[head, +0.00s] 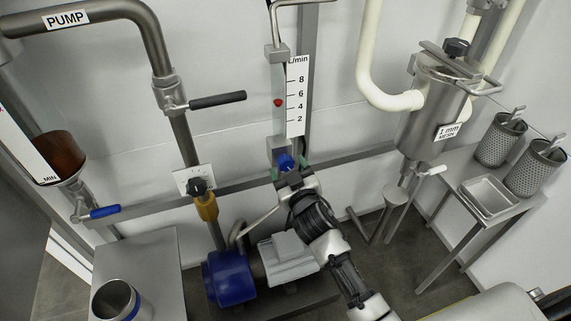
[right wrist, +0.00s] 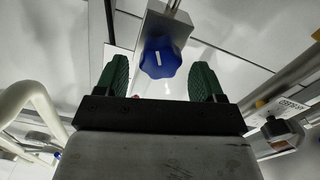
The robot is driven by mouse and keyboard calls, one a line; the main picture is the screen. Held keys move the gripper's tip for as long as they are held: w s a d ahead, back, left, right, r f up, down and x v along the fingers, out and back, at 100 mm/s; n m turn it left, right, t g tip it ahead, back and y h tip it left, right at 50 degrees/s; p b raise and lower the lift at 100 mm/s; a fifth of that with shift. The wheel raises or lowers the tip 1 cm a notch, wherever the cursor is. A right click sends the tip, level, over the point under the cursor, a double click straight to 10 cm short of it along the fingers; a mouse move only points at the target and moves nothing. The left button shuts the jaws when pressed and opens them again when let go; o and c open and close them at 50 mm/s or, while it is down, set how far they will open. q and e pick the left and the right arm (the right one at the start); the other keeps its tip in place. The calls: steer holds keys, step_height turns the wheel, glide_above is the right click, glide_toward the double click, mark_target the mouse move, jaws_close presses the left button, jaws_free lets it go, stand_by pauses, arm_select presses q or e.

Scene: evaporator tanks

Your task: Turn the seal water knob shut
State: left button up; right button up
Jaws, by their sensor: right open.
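The blue seal water knob (head: 285,162) sits at the foot of the flow meter (head: 296,95), whose red float rests between the 4 and 6 marks. In the right wrist view the knob (right wrist: 160,57) shows a white pointer line and lies between the two green fingertips, a little beyond them. My right gripper (head: 288,171) is open just in front of the knob; its fingers also show in the right wrist view (right wrist: 160,80), apart and with nothing between them. Whether they touch the knob is not clear. My left gripper is out of view.
A black-handled valve (head: 217,101) and a black dial knob (head: 197,187) are to the left. A steel strainer (head: 432,108) and a table with a tray (head: 489,198) and baskets are at right.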

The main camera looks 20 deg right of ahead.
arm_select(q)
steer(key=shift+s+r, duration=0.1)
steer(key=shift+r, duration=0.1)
arm_select(e)
steer(key=shift+w, duration=1.3)
steer(key=shift+c, duration=0.5)
steer(key=c, duration=0.8)
steer(key=shift+c, duration=0.2)
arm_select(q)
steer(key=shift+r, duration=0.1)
